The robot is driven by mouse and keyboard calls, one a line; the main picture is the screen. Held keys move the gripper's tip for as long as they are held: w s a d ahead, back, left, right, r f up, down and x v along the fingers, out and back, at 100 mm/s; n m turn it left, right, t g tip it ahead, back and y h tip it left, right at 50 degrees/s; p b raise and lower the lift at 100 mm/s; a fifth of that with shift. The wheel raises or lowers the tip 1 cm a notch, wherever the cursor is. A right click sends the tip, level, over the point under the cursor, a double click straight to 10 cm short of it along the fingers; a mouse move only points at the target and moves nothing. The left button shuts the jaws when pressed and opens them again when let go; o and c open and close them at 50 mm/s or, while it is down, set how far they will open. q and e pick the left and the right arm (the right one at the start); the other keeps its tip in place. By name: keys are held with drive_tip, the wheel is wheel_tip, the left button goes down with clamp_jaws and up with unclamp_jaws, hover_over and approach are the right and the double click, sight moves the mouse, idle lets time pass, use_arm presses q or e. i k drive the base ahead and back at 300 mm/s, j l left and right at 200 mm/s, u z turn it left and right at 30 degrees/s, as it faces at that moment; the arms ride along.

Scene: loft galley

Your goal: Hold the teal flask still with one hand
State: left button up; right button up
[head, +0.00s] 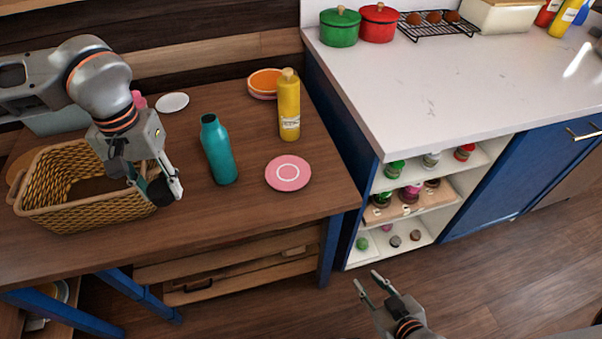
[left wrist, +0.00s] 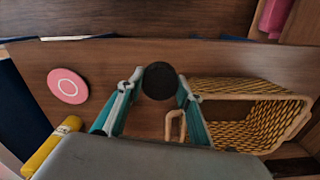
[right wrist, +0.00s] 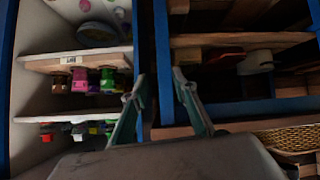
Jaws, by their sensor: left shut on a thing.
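The teal flask (head: 218,150) stands upright on the wooden table, between the basket and the pink plate. My left gripper (head: 163,185) is to its left, apart from it, low over the basket's right edge. It is shut on a dark round thing (left wrist: 160,81), which shows between the fingertips in the left wrist view; I cannot tell what it is. I cannot make out the flask in that view. My right gripper (head: 372,282) is open and empty, low in front of the shelves; its parted fingers also show in the right wrist view (right wrist: 160,92).
The wicker basket (head: 75,215) stands at the table's left. The pink plate (head: 288,173), yellow bottle (head: 289,105), orange bowl (head: 262,82) and white saucer (head: 172,103) are around the flask. The white counter (head: 440,85) with open shelves rises at the right.

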sight(214, 139)
drive_tip(key=j+z, duration=0.45)
drive_tip(key=z, duration=0.3)
drive_tip(key=i, duration=0.3)
